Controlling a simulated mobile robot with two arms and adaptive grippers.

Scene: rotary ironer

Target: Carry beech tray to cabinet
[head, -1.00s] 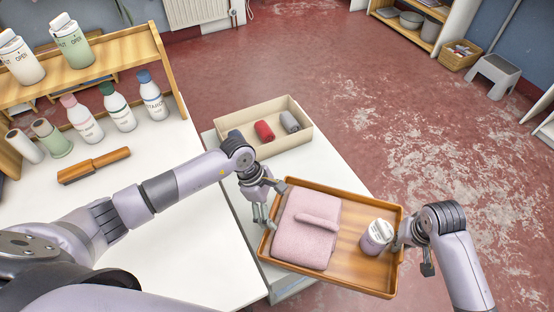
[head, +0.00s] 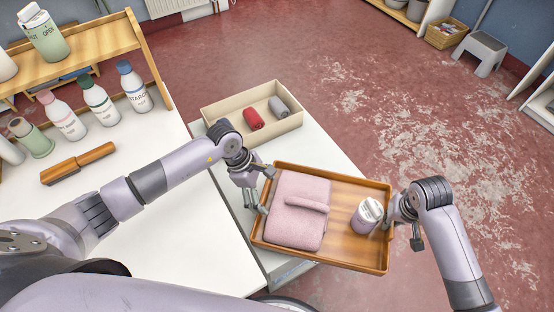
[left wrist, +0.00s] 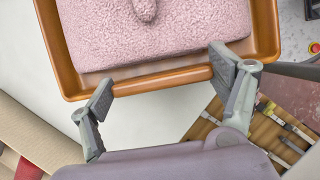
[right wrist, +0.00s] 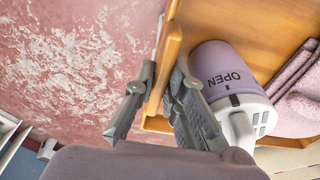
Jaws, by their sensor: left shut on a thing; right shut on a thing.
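The beech tray (head: 345,254) is an orange-brown wooden tray with raised walls. It carries a folded pink towel (head: 293,232) on its left half and a lilac container with a white lid (head: 367,215) near its right wall. My left gripper (head: 257,193) is shut on the tray's left wall; the left wrist view shows its fingers (left wrist: 165,92) at that wall. My right gripper (head: 398,215) is shut on the right wall; the right wrist view shows its fingers (right wrist: 155,100) on either side of it. The tray looks roughly level, over the white top's edge and the floor.
A low white top (head: 325,150) lies behind the tray and bears a beige box (head: 222,104) with rolled cloths. A white table (head: 150,220) at left holds bottles, a wooden-handled brush (head: 78,163) and a shelf. Red floor (head: 400,110) is open at right; a grey step stool (head: 480,50) stands far back.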

